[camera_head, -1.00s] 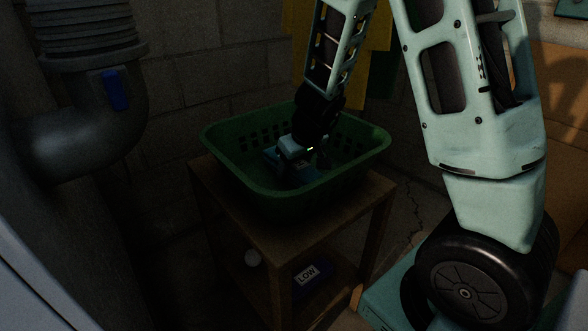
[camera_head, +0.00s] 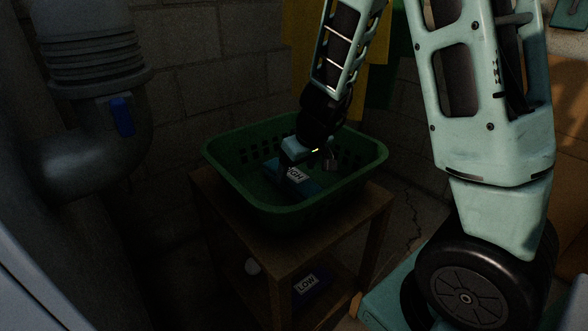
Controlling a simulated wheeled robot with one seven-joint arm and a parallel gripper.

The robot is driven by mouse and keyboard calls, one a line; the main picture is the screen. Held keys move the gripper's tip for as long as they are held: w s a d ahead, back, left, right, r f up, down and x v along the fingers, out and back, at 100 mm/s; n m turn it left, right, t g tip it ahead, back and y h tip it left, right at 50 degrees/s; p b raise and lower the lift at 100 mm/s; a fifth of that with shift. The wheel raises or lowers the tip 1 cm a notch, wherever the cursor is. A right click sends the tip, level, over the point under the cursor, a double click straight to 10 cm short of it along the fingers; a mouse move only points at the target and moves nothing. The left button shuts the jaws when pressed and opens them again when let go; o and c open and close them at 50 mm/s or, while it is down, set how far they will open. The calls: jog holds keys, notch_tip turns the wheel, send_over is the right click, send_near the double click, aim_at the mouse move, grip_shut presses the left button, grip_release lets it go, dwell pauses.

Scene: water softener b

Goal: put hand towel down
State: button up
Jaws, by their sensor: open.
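My gripper (camera_head: 311,163) is open at the green basket (camera_head: 230,180), over its inside and just below the rim line. In the basket lies a dark blue item (camera_head: 304,187) with a white label, partly readable as "GH". My gripper's jaws are close above and to the right of this item, and they look apart from it. I cannot make out a hand towel for certain; the blue item may be it, but the dim light and my arm hide part of it.
The basket stands on a small wooden stand (camera_head: 375,215). Cracked floor shows at right.

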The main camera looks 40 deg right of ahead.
jog(key=p+v, duration=0.4)
jog(key=v, duration=0.4)
jog(key=s+a+r+n+g+y, duration=0.15)
jog(key=s+a, duration=0.35)
jog(key=a, duration=0.5)
jog(key=s+a+r+n+g+y, duration=0.1)
jog(key=s+a+n+g, duration=0.2)
jog(key=a, duration=0.7)
jog(key=s+a+r+n+h, duration=0.1)
jog(key=s+a, duration=0.3)
jog(key=s, duration=0.9)
jog(key=shift+a+r+n+h, duration=0.25)
jog(key=shift+n+h, duration=0.3)
jog(key=shift+n, duration=0.3)
jog(key=shift+s, duration=0.1)
notch_tip(320, 180, up, 21)
jog(key=p, duration=2)
jog(key=shift+f, duration=0.2)
